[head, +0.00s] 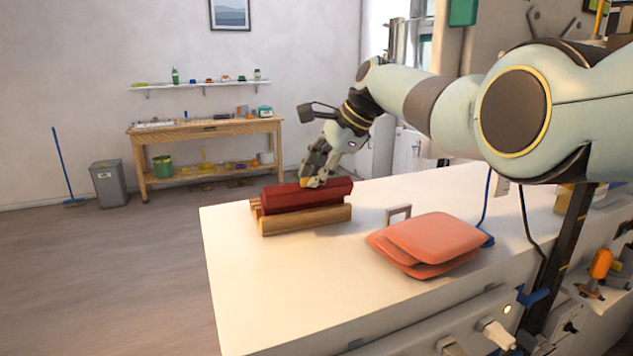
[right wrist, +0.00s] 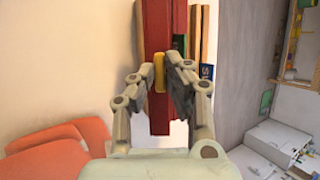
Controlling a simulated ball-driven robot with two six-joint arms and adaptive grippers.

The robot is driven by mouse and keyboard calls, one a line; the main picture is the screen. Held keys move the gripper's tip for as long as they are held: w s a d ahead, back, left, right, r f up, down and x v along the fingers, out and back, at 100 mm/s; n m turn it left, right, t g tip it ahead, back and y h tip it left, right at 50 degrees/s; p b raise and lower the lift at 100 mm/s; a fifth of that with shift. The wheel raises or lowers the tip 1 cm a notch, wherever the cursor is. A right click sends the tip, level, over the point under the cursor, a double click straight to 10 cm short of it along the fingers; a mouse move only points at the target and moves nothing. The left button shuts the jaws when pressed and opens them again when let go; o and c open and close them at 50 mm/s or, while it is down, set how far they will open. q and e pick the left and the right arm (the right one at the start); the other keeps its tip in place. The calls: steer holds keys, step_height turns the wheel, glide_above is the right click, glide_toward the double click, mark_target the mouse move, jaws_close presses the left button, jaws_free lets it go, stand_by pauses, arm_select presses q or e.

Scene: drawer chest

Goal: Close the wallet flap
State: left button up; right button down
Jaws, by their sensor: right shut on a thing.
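The dark red wallet (head: 278,199) rests on a wooden stand (head: 305,223) on the white chest top. In the right wrist view its red panel (right wrist: 155,30) runs lengthwise, with a yellow tab (right wrist: 159,70) at its edge. My right gripper (head: 312,182) reaches down onto the wallet from above. In the right wrist view the right gripper (right wrist: 160,80) is shut on the yellow tab. The fingers cover part of the wallet, and I cannot tell how far the flap stands from the body. My left gripper is not in view.
A stack of orange pads (head: 435,240) lies right of the stand, near a small grey handle-like frame (head: 398,213). The white top (head: 270,290) is clear in front of the stand. A blue cable (head: 487,205) hangs at the right.

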steer(key=shift+b, duration=0.3)
stand_by(0.4)
steer(key=c, duration=1.4)
jaws_free()
steer(key=shift+w+a, duration=0.1)
steer(key=shift+w, duration=0.05)
steer(key=shift+o, duration=0.2)
steer(key=shift+r, duration=0.1)
steer(key=v, duration=1.1)
steer(key=shift+d+r, duration=0.25)
steer(key=shift+r, duration=0.1)
